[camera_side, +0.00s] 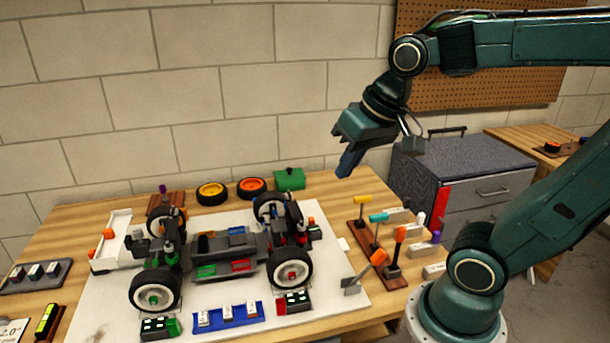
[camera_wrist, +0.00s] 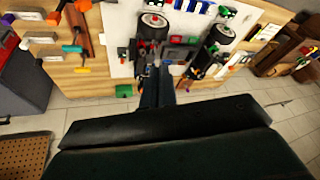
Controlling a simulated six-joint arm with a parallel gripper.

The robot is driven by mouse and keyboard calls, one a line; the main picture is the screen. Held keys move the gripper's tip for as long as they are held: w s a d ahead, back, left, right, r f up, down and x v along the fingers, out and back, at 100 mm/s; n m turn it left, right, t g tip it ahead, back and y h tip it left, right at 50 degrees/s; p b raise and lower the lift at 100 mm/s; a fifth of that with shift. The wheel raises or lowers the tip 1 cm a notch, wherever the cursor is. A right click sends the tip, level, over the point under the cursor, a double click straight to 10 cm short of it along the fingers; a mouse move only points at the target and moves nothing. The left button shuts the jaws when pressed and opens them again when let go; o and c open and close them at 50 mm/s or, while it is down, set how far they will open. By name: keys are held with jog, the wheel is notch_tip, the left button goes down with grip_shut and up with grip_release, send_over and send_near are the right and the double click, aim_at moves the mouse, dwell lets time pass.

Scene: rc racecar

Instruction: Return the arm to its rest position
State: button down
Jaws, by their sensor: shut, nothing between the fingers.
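My gripper (camera_side: 345,172) is shut and empty in the side view. It hangs in the air above the back right part of the table, pointing down and a little left, with the arm folded above it. In the wrist view its two dark fingers (camera_wrist: 156,72) lie close together, with the table beyond them. The RC car (camera_side: 225,250) stands on a white board (camera_side: 335,290) to the left of and below my gripper. Nothing touches the fingers.
A tool rack (camera_side: 365,240) with coloured handles stands at the table's right. A grey cabinet (camera_side: 470,160) with a red strip is right of the table. A pegboard (camera_side: 480,90) hangs behind my arm.

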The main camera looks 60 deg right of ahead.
jog(key=s+a+n, duration=0.1)
jog(key=s+n, duration=0.3)
jog(key=s, duration=0.1)
jog(key=shift+s+a+f+t, duration=0.35)
jog(key=shift+s+a+t, duration=0.05)
